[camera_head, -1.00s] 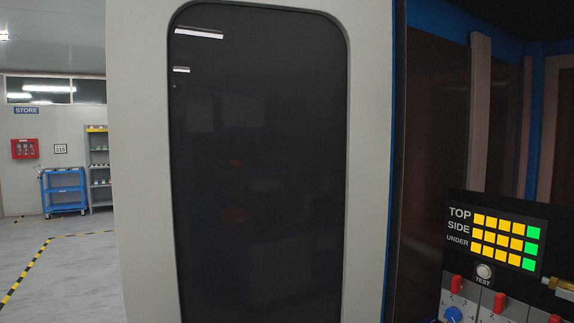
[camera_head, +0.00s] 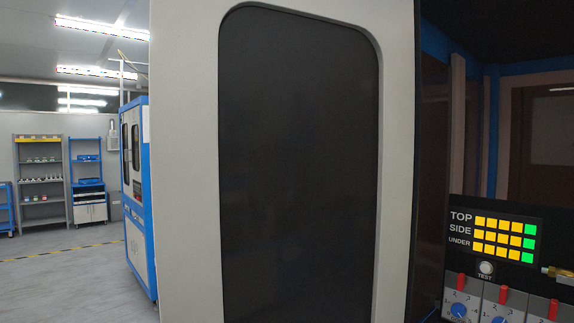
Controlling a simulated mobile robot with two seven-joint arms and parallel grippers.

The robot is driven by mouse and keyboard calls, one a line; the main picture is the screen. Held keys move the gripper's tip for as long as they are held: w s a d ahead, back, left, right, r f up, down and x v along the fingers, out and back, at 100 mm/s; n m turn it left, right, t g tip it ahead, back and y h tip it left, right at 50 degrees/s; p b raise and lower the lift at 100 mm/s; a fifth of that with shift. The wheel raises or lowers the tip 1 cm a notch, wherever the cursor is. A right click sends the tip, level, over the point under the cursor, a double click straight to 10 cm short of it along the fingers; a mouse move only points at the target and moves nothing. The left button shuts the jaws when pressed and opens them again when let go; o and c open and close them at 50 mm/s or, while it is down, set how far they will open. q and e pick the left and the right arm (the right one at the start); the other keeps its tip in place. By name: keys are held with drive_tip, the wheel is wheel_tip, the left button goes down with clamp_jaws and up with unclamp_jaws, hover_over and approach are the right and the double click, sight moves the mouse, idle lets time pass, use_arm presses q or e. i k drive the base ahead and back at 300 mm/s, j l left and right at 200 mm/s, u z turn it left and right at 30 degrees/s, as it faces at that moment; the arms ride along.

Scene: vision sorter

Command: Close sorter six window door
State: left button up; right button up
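The sorter's window door (camera_head: 198,180) fills the middle of the head view. It is a light grey panel with a tall, dark, rounded window (camera_head: 300,170). The door stands open, swung out to the left of the sorter's opening. The dark interior shows to the right of the door, with a control panel (camera_head: 495,238) carrying yellow and green indicators marked TOP, SIDE and UNDER. No handle shows on the visible part of the door. Neither of my grippers is in view.
Inside are a TEST button (camera_head: 485,268), red switches and blue knobs (camera_head: 458,310). Left of the door, a blue and white machine (camera_head: 136,190) stands nearby. Shelves (camera_head: 40,180) and a blue rack (camera_head: 87,180) stand farther back. The grey floor (camera_head: 75,285) at left is clear.

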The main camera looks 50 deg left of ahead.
sight(281, 132)
drive_tip(key=k+j+z, duration=0.15)
drive_tip(key=j, duration=0.25)
drive_tip(key=k+j+z, duration=0.1)
drive_tip(key=k+j, duration=0.25)
drive_tip(key=k+j+z, duration=0.1)
drive_tip(key=j, duration=0.2)
drive_tip(key=k+j+z, duration=0.1)
drive_tip(key=j, duration=0.2)
drive_tip(key=k+j+z, duration=0.1)
drive_tip(key=j, duration=0.2)
drive_tip(key=k+j+z, duration=0.1)
drive_tip(key=j+z, duration=0.15)
drive_tip(key=j, duration=0.65)
drive_tip(key=i+j, duration=0.1)
drive_tip(key=j, duration=0.3)
drive_tip(key=i+j+z, duration=0.15)
drive_tip(key=j, duration=0.25)
